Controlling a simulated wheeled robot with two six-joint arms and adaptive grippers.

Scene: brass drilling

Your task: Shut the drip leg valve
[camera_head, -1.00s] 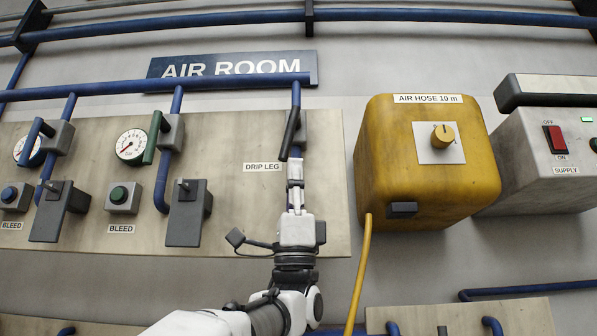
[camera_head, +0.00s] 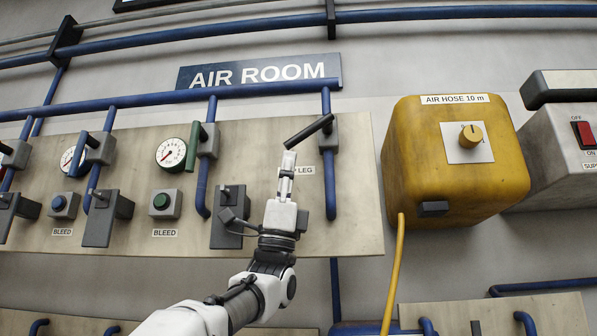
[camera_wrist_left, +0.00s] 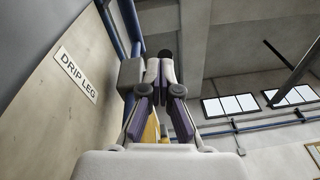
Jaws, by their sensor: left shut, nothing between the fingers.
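The drip leg valve has a black lever (camera_head: 308,131) on a grey body (camera_head: 330,133) set in a vertical blue pipe. The lever slants across the pipe, its free end low and to the left. The DRIP LEG label (camera_head: 303,170) is partly hidden behind my left gripper (camera_head: 288,158). My left gripper is shut and empty, its tips just below the lever's free end; I cannot tell if they touch it. In the left wrist view the shut fingers (camera_wrist_left: 160,74) stand in front of the lever's dark end (camera_wrist_left: 165,54), beside the grey valve body (camera_wrist_left: 131,74).
Left on the panel (camera_head: 270,235) are gauges, a green-handled valve (camera_head: 195,145), BLEED buttons and a grey lever box (camera_head: 228,214). The yellow air hose box (camera_head: 455,160), its hose (camera_head: 394,270) and the supply box (camera_head: 560,150) are right.

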